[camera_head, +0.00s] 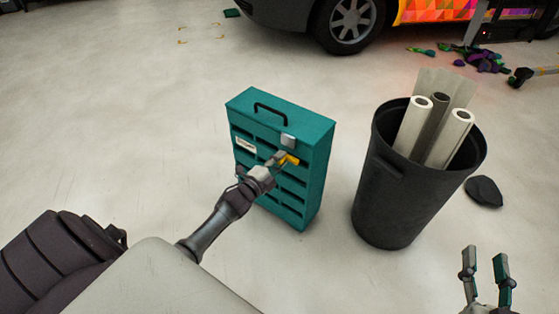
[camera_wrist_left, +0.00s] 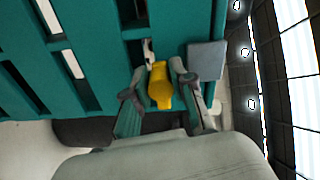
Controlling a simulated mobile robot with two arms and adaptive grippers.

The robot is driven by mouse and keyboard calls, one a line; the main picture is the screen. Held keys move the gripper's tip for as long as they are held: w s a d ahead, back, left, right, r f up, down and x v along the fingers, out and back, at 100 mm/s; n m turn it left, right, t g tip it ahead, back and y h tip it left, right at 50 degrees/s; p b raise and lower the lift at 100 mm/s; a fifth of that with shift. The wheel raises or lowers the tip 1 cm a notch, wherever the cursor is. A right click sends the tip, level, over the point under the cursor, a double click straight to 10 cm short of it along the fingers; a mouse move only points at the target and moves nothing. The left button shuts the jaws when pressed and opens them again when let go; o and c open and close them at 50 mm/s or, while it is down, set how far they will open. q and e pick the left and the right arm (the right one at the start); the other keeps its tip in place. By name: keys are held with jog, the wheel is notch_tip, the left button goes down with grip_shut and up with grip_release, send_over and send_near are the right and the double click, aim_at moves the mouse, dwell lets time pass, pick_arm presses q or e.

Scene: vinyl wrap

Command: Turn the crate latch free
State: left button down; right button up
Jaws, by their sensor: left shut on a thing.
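The teal crate (camera_head: 318,170) stands upright on the floor, with slots in its front, a black handle on top and a white label. Its yellow latch (camera_head: 291,160) is on the front near the upper right, below a small grey plate (camera_head: 288,140). My left gripper (camera_head: 278,163) is at the latch. In the left wrist view the yellow latch (camera_wrist_left: 160,86) lies between the two fingers of my left gripper (camera_wrist_left: 158,90), which are shut on it. My right gripper (camera_head: 486,268) is at the lower right, fingers apart and empty, away from the crate.
A black bin (camera_head: 400,205) holding several white and grey rolls stands right of the crate. A dark crumpled piece (camera_head: 484,192) lies beside it. A vehicle (camera_head: 290,12) with a coloured wrap is behind, with scraps (camera_head: 480,60) on the floor. The floor left of the crate is clear.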

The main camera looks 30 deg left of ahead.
pick_arm(q)
jog(key=shift+f, duration=0.1)
jog(key=c, duration=1)
grip_release()
jog(key=shift+o, duration=0.2)
jog(key=shift+s, duration=0.1)
jog(key=s, duration=1.2)
jog(key=shift+a, duration=0.25)
jog(key=shift+w, duration=0.1)
